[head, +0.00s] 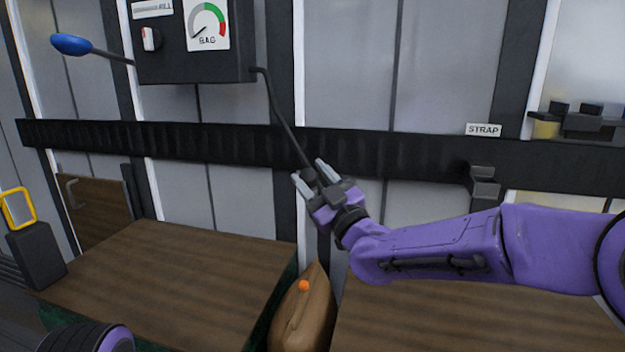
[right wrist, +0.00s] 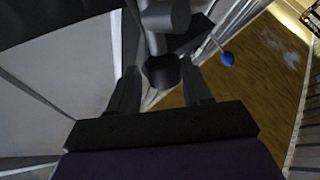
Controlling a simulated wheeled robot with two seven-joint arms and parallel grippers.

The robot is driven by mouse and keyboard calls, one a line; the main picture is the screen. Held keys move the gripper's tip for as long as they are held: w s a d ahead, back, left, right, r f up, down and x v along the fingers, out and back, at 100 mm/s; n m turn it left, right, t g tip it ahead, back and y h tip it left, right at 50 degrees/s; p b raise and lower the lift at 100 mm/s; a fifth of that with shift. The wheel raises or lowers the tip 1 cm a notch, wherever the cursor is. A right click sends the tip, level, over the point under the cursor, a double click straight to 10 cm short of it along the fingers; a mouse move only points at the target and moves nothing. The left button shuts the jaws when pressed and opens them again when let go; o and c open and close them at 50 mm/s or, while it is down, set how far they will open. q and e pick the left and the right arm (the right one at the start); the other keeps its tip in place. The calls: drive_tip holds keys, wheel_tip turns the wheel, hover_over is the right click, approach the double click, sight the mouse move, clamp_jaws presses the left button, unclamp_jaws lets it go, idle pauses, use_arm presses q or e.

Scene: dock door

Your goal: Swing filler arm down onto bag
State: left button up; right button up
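The filler arm (head: 283,118) is a thin dark rod that slants down from a black control box (head: 190,68). Its dark cylindrical end (head: 309,174) also shows in the right wrist view (right wrist: 162,72). My right gripper (head: 315,176) is at this end, with its fingers apart on either side. In the right wrist view narrow gaps seem to show beside the end, so I see no firm grip. The brown bag (head: 312,308), with an orange spot (head: 303,286), stands below, apart from the filler arm. My left gripper is out of view.
A blue-knobbed lever (head: 72,45) sticks out left of the box. A dark rail (head: 220,145) crosses the wall, with a STRAP label (head: 483,130) at right. Brown wooden surfaces (head: 165,285) lie on both sides of the bag. A yellow-framed piece (head: 18,208) stands at far left.

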drive_tip(key=b+v, duration=0.2)
drive_tip(key=v, duration=0.8)
drive_tip(key=shift+s, duration=0.2)
drive_tip(key=shift+d+f, duration=0.1)
drive_tip(key=shift+d, duration=0.1)
